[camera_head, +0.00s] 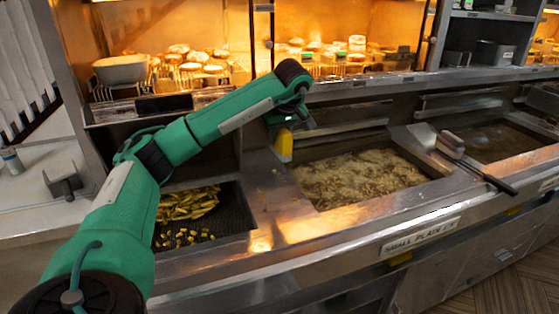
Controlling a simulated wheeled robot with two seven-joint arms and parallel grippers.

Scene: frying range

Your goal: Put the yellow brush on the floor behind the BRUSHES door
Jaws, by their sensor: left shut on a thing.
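My left arm reaches in from the lower left across the range. My left gripper (290,117) is over the metal divider between the chip bin and the left fryer, its fingers small and partly hidden by the wrist. It is shut on a yellow thing, which looks like the yellow brush (284,146); it hangs down just below the gripper. Whether its lower end touches the metal I cannot tell. No door marked BRUSHES can be read in this view. My right gripper is not in view.
A bubbling fryer vat (360,176) lies right of the yellow brush, with a second vat further right. A long black-handled tool (474,167) lies across the edge between them. A chip bin (240,215) is at left. Wooden floor (510,285) shows clear at lower right.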

